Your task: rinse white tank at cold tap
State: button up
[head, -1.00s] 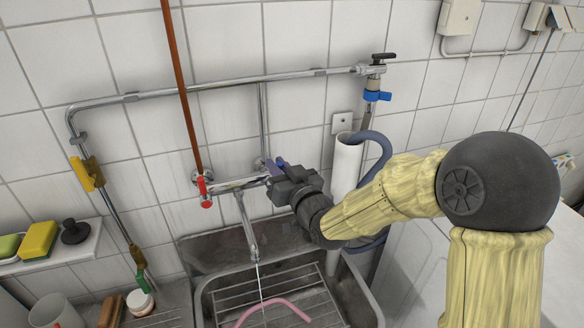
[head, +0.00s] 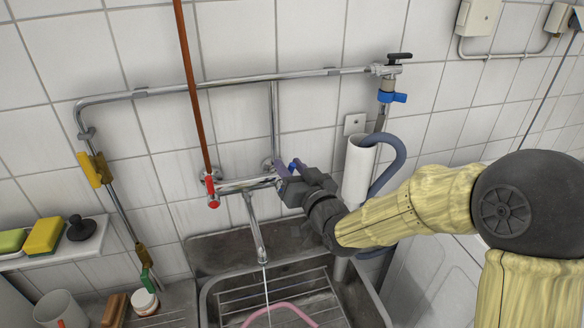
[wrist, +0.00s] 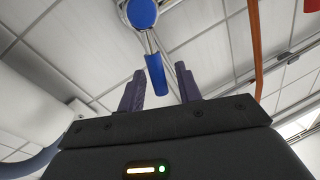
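The mixer tap on the wall has a blue cold handle (head: 295,163) and a red handle (head: 211,190). Water (head: 267,285) runs from its spout (head: 256,235) into the sink (head: 205,300). My gripper (head: 283,172) is at the blue handle's end. In the wrist view my gripper (wrist: 160,88) has its purple fingers apart, with the blue lever (wrist: 156,74) in line with the gap between them. I cannot tell whether a finger touches it. No white tank can be made out; a pink hose-like loop (head: 280,308) lies on the rack in the sink.
A white standpipe (head: 358,170) with a grey hose stands right of my gripper. A shelf with sponges (head: 44,236) and a white mug (head: 58,310) are at left.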

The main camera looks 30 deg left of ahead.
jog(key=shift+d, duration=0.1)
jog(key=b+v, duration=0.8)
jog(key=v, duration=0.9)
jog(key=shift+b, duration=0.4)
jog(key=shift+o, duration=0.5)
